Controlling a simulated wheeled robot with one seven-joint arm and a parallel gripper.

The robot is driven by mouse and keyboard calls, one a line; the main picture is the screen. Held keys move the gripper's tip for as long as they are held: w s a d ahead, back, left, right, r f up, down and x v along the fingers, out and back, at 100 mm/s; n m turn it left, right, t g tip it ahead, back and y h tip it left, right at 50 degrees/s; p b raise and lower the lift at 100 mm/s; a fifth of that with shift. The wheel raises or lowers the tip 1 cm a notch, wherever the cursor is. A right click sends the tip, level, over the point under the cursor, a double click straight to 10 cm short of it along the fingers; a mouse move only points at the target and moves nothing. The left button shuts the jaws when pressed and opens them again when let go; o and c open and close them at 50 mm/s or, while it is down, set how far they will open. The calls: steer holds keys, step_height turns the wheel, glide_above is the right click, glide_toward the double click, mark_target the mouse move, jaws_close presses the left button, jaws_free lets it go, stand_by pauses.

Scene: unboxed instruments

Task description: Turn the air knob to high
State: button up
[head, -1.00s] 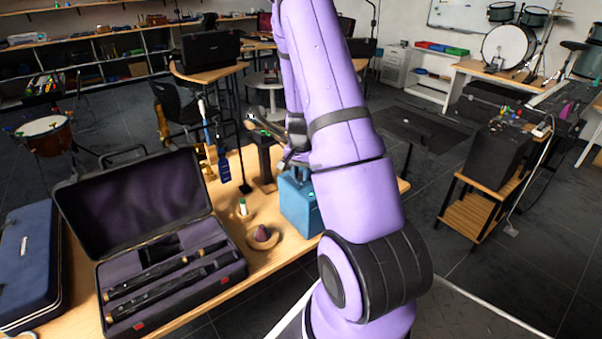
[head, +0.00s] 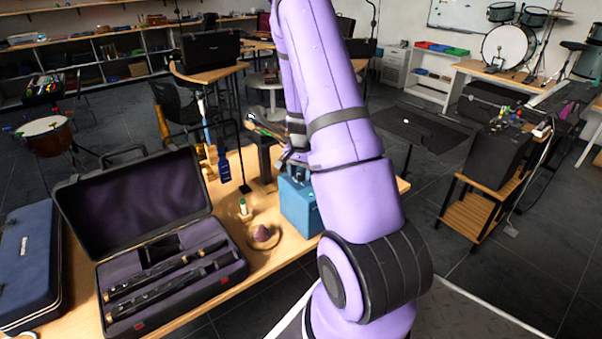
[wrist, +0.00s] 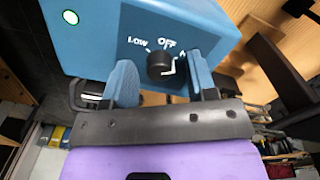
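A blue box (head: 298,207) stands on the wooden table by my arm in the head view, and its front fills the top of the wrist view (wrist: 100,45). A round black knob (wrist: 159,66) sits on that face, below the white word OFF. LOW is printed to its left; a label to its right is mostly hidden behind a finger. A white hooked mark shows at the knob's lower right; where the knob points is unclear. My gripper (wrist: 162,79) is open, with one blue finger on each side of the knob and visible gaps between. Its fingers are mostly hidden in the head view.
An open black instrument case (head: 150,235) and a closed blue case (head: 30,258) lie to the left. A small round wooden dish (head: 263,238), a small white bottle (head: 243,208) and a dark blue bottle (head: 224,166) stand left of the box.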

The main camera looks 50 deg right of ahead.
mark_target(300, 174)
step_height(300, 174, up, 11)
stand_by(0.6)
steer(key=shift+a, duration=0.1)
stand_by(0.4)
steer(key=s+a+r+n+t, duration=0.3)
steer(key=a+r+n, duration=0.4)
steer(key=a+r, duration=1.05)
steer(key=s+a+r+n+t, duration=0.1)
steer(key=s+a+r+n, duration=0.2)
steer(key=s+a, duration=0.3)
steer(key=s+a+r+n+t, duration=0.1)
steer(key=s+a+r+n, duration=0.3)
steer(key=s+a, duration=0.3)
steer(key=s, duration=0.2)
steer(key=shift+s+r+n, duration=0.15)
steer(key=shift+s+n, duration=0.2)
steer(key=shift+n, duration=0.05)
